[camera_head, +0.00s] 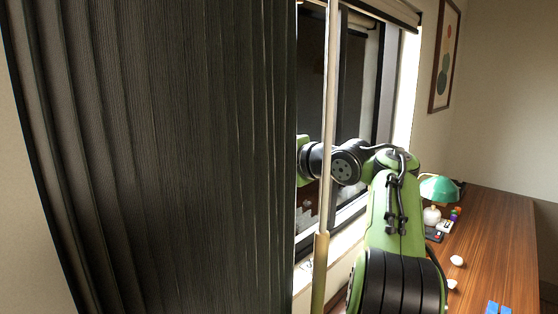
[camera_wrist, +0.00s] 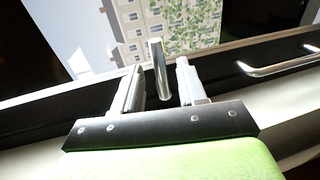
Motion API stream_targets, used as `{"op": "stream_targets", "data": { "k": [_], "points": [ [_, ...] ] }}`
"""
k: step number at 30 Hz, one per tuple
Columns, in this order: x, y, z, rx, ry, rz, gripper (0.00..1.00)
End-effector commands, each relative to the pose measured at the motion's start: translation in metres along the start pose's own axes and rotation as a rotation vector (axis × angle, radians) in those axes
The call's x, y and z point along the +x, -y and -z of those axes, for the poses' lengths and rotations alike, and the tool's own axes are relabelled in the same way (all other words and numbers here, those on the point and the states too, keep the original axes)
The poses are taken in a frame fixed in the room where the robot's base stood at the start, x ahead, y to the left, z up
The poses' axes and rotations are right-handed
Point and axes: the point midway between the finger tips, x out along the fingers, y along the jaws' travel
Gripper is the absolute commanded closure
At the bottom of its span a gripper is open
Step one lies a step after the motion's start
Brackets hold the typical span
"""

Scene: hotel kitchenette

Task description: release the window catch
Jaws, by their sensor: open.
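The window catch (camera_wrist: 160,68), a short silver lever, shows in the wrist view against the dark window frame (camera_wrist: 60,120). My gripper (camera_wrist: 158,66) is open, with one pale finger on each side of the lever. The lever stands between the fingers, and I see gaps on both sides of it. In the head view the window (camera_head: 352,85) is partly covered by the dark curtain. My arm reaches toward it, and its end is hidden behind the curtain's edge, so the catch does not show there.
A dark pleated curtain (camera_head: 150,150) fills the left. A pale upright pole (camera_head: 329,120) stands before the window. A silver bar (camera_wrist: 285,63) runs along the frame at right. A wooden desk (camera_head: 490,235) carries a green lamp (camera_head: 440,188) and small items.

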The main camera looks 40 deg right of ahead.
Motion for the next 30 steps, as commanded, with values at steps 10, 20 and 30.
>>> {"op": "stream_targets", "data": {
  "k": [10, 20, 30],
  "points": [
    [-0.086, -0.002, -0.002, 0.002, 0.009, 0.0, 0.59],
    [-0.135, -0.001, -0.002, 0.004, 0.006, -0.001, 0.59],
    [-0.154, 0.0, 0.0, 0.0, 0.001, 0.0, 0.59]
  ]
}}
